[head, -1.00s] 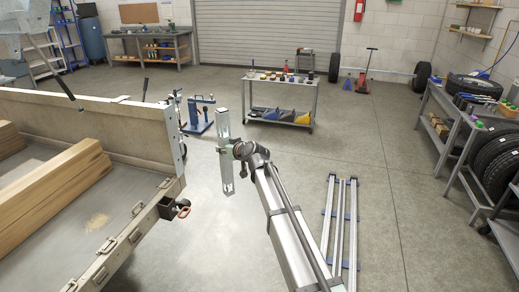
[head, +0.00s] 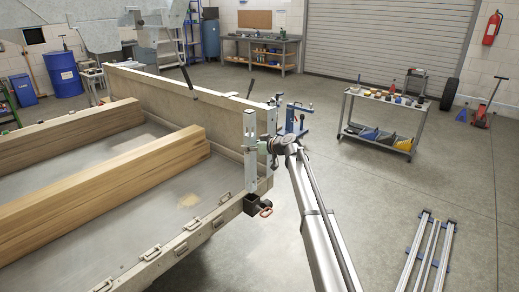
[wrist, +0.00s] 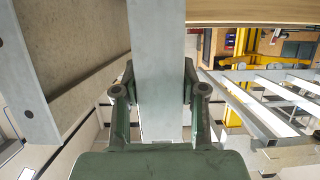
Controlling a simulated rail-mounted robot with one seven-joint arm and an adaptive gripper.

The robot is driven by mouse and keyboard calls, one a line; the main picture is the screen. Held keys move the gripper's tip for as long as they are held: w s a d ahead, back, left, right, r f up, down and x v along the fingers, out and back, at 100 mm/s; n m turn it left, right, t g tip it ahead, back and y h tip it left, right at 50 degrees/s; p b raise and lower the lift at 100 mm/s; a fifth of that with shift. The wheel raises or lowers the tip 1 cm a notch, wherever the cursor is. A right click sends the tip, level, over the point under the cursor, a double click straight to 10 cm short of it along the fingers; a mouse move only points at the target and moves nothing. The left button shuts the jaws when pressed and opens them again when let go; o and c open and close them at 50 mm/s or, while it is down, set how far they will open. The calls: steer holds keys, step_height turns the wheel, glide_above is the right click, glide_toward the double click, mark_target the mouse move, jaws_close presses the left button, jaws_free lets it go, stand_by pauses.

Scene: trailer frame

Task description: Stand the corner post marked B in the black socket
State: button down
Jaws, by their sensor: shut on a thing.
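My gripper (head: 265,145) is shut on the grey metal corner post (head: 250,150), gripping it around mid-height. The post is held about upright at the trailer's near corner. No letter B is readable on it. The black socket (head: 252,206) sits at the trailer's corner, low on the outside, with an orange-red ring handle beside it. The post's lower end shows just above the socket; I cannot tell whether it is in line in depth or touching. In the wrist view the post (wrist: 157,50) runs between both fingers (wrist: 158,85); the socket is not visible there.
The trailer's front board (head: 160,105) stands close behind the post. Wooden beams (head: 120,180) lie on the trailer bed. A blue stand (head: 296,120) is just behind my gripper. Metal rails (head: 427,255) lie on the floor at right, and a cart (head: 385,120) stands beyond. Floor between is clear.

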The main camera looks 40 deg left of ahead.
mark_target(254, 171)
steer(key=shift+f+p, duration=0.9)
steer(key=shift+f, duration=3.1)
steer(key=shift+f+b, duration=2.35)
steer(key=shift+b, duration=0.25)
steer(key=c, duration=0.6)
jaws_free()
steer(key=shift+f, duration=0.1)
